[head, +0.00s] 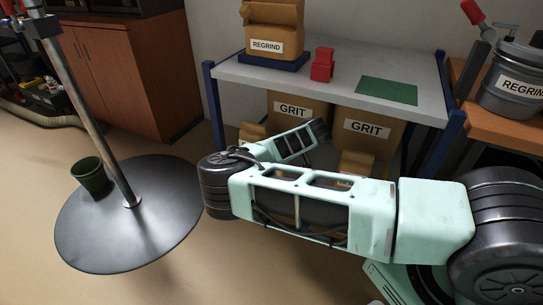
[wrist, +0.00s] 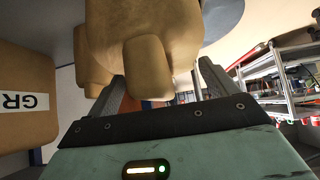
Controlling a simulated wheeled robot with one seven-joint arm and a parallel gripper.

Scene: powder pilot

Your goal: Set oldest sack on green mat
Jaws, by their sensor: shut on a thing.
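In the wrist view my gripper (wrist: 160,78) is shut on a tan sack (wrist: 158,30), with a finger on either side of its narrow end. Its label, if any, does not show, so I cannot tell its age. In the head view my arm hides the gripper, in front of the lower shelf. The green mat (head: 388,91) lies flat and bare on the right part of the grey table top (head: 300,86). Two tan sacks marked GRIT (head: 292,108) (head: 367,126) stand under the table; one label shows partly in the wrist view (wrist: 25,100).
A REGRIND sack (head: 268,30) stands on a blue base (head: 274,61) at the table's back left. A red object (head: 322,65) stands between it and the mat. A metal REGRIND pot (head: 516,85) is at the right. A green cup (head: 89,175) sits on a round black base (head: 130,235).

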